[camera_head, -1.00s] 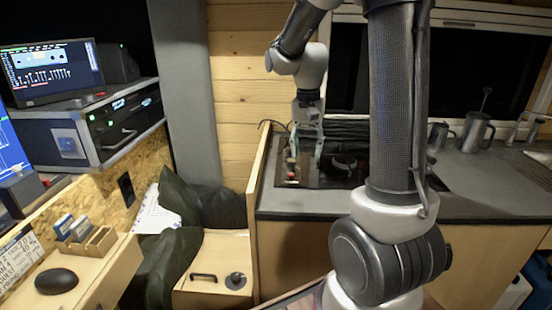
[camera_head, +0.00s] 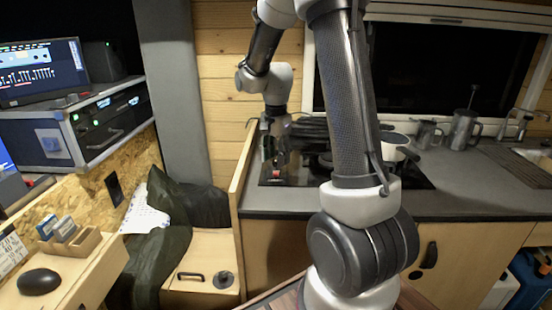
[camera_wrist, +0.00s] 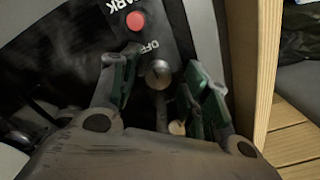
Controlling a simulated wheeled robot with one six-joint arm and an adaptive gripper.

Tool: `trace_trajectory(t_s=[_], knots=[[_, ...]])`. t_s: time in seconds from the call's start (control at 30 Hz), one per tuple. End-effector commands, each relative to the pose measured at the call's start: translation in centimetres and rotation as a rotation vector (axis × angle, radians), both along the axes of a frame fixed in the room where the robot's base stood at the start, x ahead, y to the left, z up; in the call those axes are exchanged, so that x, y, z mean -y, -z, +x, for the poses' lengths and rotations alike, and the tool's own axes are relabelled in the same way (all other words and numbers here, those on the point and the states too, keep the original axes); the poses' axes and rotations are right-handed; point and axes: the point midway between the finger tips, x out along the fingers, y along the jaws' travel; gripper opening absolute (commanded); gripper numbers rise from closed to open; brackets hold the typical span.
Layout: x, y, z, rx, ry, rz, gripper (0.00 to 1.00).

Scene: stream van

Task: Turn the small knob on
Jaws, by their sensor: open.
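A dark panel shows in the wrist view with a red button (camera_wrist: 135,21), white lettering ending in "PARK", and "OFF" beside a round silver knob (camera_wrist: 158,74). A smaller, tan round piece (camera_wrist: 177,127) shows lower down; I cannot tell which of the two is the small knob. My gripper (camera_wrist: 160,70) has its green-padded fingers apart, one on either side of the silver knob. Nothing is held, and contact with the knob cannot be seen. In the head view my gripper (camera_head: 273,158) points down at the left end of the black cooktop (camera_head: 420,180), by a small red spot.
A wooden partition edge (camera_wrist: 262,65) stands close right of my gripper in the wrist view. A pan (camera_head: 398,143), metal jugs (camera_head: 463,130) and a tap (camera_head: 523,125) stand along the counter (camera_head: 480,190). Dark cables (camera_head: 310,125) lie behind the cooktop.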

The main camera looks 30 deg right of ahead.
Motion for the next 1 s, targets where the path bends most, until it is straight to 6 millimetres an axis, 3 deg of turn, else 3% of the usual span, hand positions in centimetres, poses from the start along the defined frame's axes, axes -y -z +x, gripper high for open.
trace_trajectory(t_s=[0.37, 0.6, 0.63, 1.0], knots=[[0.00, 0.88, -0.02, 0.000, -0.001, 0.000, 0.47], [-0.01, 0.86, -0.01, 0.000, -0.001, 0.000, 0.03], [-0.01, 0.85, -0.01, 0.000, -0.001, 0.000, 0.01], [0.00, 0.83, -0.01, 0.000, -0.054, 0.000, 0.01]])
